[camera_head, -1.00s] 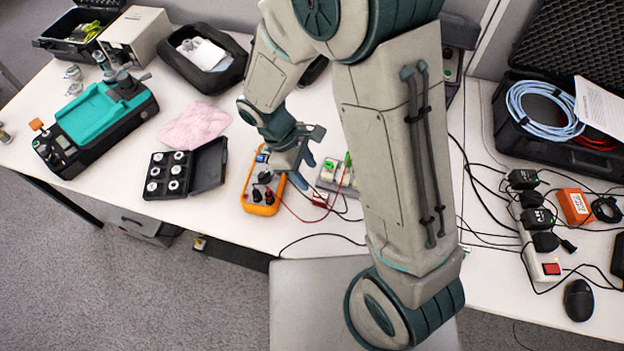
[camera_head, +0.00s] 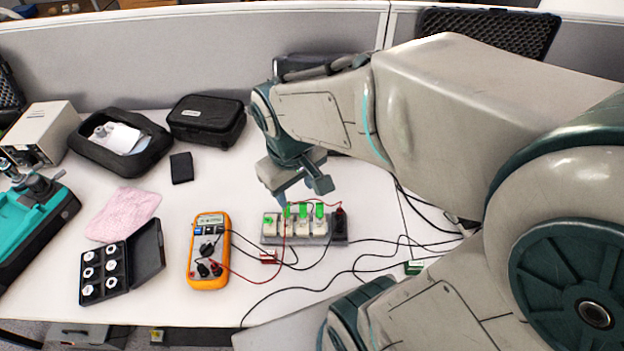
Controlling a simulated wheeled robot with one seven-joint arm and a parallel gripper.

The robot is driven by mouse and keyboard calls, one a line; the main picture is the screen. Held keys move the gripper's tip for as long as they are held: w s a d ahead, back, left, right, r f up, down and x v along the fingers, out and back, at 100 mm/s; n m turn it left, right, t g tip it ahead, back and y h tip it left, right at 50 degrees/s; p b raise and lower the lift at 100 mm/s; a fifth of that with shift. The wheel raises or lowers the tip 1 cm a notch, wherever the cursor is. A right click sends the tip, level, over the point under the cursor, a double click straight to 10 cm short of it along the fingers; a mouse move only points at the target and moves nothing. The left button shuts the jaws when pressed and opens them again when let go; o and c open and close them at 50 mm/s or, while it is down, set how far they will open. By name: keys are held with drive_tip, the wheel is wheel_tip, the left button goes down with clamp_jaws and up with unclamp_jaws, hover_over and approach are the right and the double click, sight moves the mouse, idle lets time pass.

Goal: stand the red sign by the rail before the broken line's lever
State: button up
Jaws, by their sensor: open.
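The small red sign (camera_head: 269,257) is on the white table, just in front of the left part of the rail and apart from my gripper. The rail (camera_head: 305,240) is a grey strip of pale blocks with green levers. The leftmost lever (camera_head: 268,220) sits low, while the others, such as the right one (camera_head: 320,210), stand up. A dark block with a red lead is at the right end. My gripper (camera_head: 298,192) is open and empty, above and behind the rail. The sign's lettering is too small to read.
An orange multimeter (camera_head: 208,250) lies left of the sign, its red and black leads running around the sign and rail. A weight case (camera_head: 105,275) lies farther left. A small green piece (camera_head: 414,267) lies right among black cables. Black cases stand at the back.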

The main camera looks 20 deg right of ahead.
drive_tip(key=s+d+r+m+t, duration=0.1)
drive_tip(key=s+d+r+m, duration=0.1)
drive_tip(key=s+r+m, duration=0.1)
drive_tip(key=shift+s+d+t+y, duration=0.15)
drive_tip(key=shift+s+t+y, duration=0.15)
drive_tip(key=shift+t, duration=0.1)
drive_tip(key=shift+w, duration=0.1)
idle(0.9)
